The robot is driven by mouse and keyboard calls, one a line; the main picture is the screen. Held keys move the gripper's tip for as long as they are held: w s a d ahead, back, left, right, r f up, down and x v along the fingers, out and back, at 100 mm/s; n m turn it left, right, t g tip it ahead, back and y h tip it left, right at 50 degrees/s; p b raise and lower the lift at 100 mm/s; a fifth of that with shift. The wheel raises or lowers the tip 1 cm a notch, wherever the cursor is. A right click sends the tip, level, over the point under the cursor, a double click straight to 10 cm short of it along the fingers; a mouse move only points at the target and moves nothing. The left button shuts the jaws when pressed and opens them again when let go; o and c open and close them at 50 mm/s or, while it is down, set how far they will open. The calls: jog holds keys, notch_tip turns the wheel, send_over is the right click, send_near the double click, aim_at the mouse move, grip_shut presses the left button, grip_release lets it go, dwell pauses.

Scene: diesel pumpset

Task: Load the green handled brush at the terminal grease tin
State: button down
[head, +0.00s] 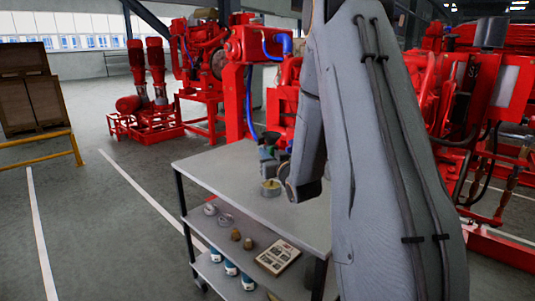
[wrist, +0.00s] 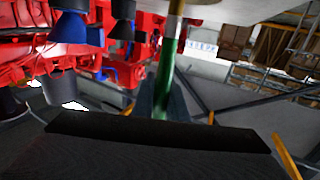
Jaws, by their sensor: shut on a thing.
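A green handled brush (wrist: 163,90) is held in my gripper (wrist: 162,108). The dark fingers are shut on its green handle in the wrist view. In the head view the grease tin (head: 270,189), a small round tin with yellowish contents, stands on the grey cart top (head: 222,165). My gripper (head: 270,165) is just above or beside the tin, partly covered by my arm. I cannot tell whether the bristles touch the grease.
The lower shelf holds round metal items (head: 226,219), brown knobs (head: 242,238), a flat picture-covered box (head: 278,257) and blue and white containers (head: 231,268). Red pump machinery (head: 200,55) stands behind the cart and more (head: 470,90) at right.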

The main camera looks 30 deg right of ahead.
notch_tip(320, 180, up, 7)
jog(key=p, duration=0.3)
jog(key=shift+f+p, duration=0.15)
jog(key=shift+p, duration=0.15)
jog(key=shift+s, duration=0.1)
dwell(0.6)
